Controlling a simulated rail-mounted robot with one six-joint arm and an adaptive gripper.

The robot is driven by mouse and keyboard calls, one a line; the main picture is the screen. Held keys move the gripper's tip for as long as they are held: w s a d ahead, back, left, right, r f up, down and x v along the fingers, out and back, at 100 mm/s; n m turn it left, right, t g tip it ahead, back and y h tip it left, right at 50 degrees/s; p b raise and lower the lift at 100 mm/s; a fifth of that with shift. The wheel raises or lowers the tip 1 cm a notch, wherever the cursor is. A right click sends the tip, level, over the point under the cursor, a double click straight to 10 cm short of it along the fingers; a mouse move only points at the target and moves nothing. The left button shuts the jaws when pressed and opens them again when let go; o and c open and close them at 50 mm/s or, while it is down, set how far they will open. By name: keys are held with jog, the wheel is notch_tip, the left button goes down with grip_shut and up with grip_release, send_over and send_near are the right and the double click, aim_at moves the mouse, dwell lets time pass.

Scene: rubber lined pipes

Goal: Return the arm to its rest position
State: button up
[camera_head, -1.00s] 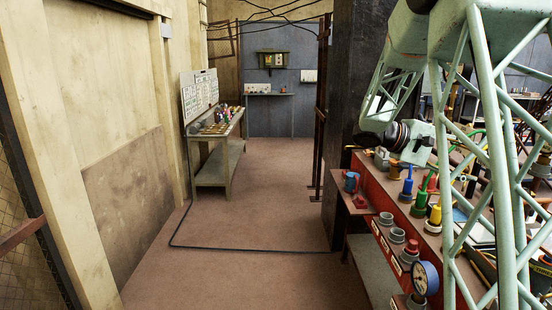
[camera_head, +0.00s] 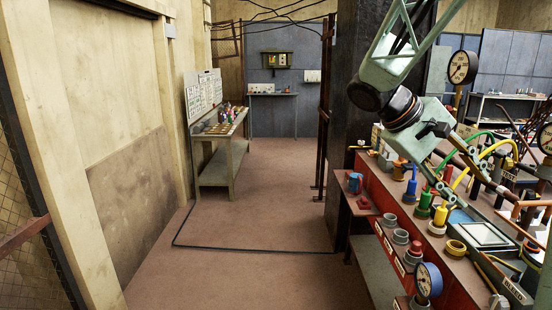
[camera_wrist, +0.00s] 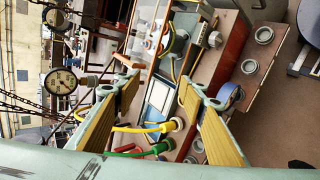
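My gripper (camera_head: 452,165) hangs over the red-sided bench from my pale green lattice arm (camera_head: 395,50), which comes in from the top right. The black wrist joint sits left of the dark pillar's right edge, high over the bench. In the wrist view my gripper (camera_wrist: 158,82) shows two yellow-padded fingers spread apart. Nothing is held between them; bench parts show through the gap. In the head view the fingertips are small and partly lost against the bench clutter.
The red bench (camera_head: 382,205) carries blue (camera_head: 410,185), green (camera_head: 425,200) and yellow (camera_head: 440,213) plugs, cables, a flat screen (camera_head: 483,235) and a gauge (camera_head: 428,281). Another gauge (camera_head: 461,68) stands behind. A dark pillar (camera_head: 357,110) is close left of my wrist. The floor (camera_head: 260,210) left is clear.

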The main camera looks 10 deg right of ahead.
jog(key=s+a+f+t+y, duration=0.1)
jog(key=s+a+t+y, duration=0.1)
jog(key=s+a, duration=0.5)
jog(key=s+a+f+t+y, duration=0.1)
jog(key=s+a+y, duration=0.3)
jog(key=a, duration=1.2)
jog(key=s+a+f+n+t+y, duration=0.1)
jog(key=s+a+t+y, duration=0.2)
jog(key=s+a, duration=0.7)
jog(key=shift+a+f+t, duration=0.3)
jog(key=shift+a+f, duration=0.05)
jog(key=shift+a, duration=0.85)
